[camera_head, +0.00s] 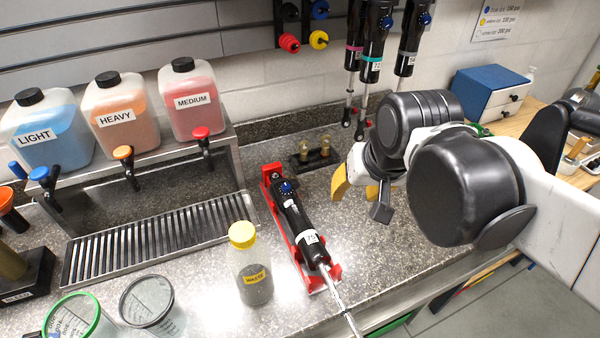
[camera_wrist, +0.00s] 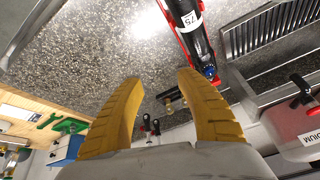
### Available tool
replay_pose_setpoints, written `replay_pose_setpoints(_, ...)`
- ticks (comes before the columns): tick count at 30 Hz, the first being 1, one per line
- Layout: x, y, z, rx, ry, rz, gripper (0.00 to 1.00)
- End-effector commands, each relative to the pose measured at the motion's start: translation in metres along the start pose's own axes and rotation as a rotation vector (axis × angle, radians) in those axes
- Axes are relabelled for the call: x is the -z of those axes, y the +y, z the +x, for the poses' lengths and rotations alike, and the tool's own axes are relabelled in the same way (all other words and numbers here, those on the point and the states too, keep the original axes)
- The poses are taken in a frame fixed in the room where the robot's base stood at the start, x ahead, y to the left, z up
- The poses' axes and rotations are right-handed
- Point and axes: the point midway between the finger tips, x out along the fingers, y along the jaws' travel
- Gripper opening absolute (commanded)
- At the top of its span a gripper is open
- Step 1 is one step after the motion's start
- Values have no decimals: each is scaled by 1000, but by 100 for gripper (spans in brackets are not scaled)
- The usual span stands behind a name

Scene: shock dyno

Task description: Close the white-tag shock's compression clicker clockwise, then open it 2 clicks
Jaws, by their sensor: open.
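A black shock (camera_head: 298,220) with white labels lies in a red cradle (camera_head: 305,270) on the speckled counter. Its blue knob (camera_head: 287,187) is at the far end and its silver shaft points toward the near edge. In the wrist view the shock (camera_wrist: 181,12) shows at the top, with a white tag (camera_wrist: 191,20) and the blue knob (camera_wrist: 209,71). My gripper (camera_head: 358,190) has yellow fingers and is right of the shock, apart from it. In the wrist view my gripper (camera_wrist: 160,80) is open and empty.
Several shocks (camera_head: 373,45) hang on the wall behind. A small block with brass-coloured fittings (camera_head: 315,152) stands behind the cradle. A yellow-capped bottle (camera_head: 250,270) stands left of the cradle, and a drain tray (camera_head: 160,240) lies further left. Counter right of the cradle is clear.

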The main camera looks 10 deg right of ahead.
Motion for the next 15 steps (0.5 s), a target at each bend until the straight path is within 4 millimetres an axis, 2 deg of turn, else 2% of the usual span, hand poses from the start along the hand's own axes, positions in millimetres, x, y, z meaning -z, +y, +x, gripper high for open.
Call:
replay_pose_setpoints(8,41,-32,1,1,-118,61,43)
replay_pose_setpoints(15,86,-84,21,-33,-288,147,43)
